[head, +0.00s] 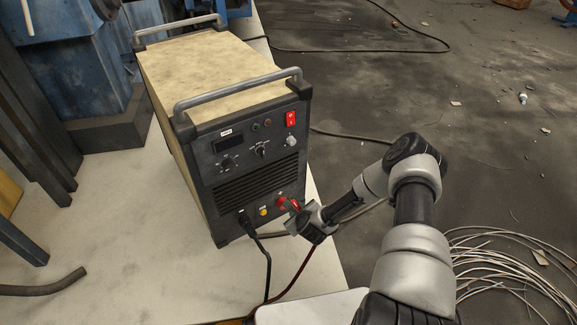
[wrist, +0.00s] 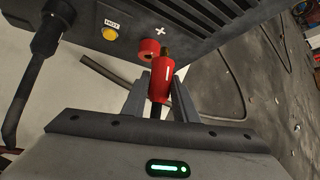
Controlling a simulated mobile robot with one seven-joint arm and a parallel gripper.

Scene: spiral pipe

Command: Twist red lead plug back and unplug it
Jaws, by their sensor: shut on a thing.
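The red lead plug (wrist: 161,83) is held between the two fingers of my gripper (wrist: 157,100) in the wrist view. Its brass tip (wrist: 167,52) is bare and shows just right of the red socket (wrist: 149,48) on the machine's front panel, so the plug looks out of the socket. The white plus mark (wrist: 160,31) is above the socket. In the head view my gripper (head: 297,211) is at the lower right of the panel, close to the red socket (head: 282,202). The plug is mostly hidden there by the gripper.
The welding machine (head: 236,170) stands on a pale table (head: 115,220). A black plug (head: 246,222) with its cable and a yellow button (head: 263,211) are left of the socket. Coiled wires (head: 500,262) lie on the floor at right.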

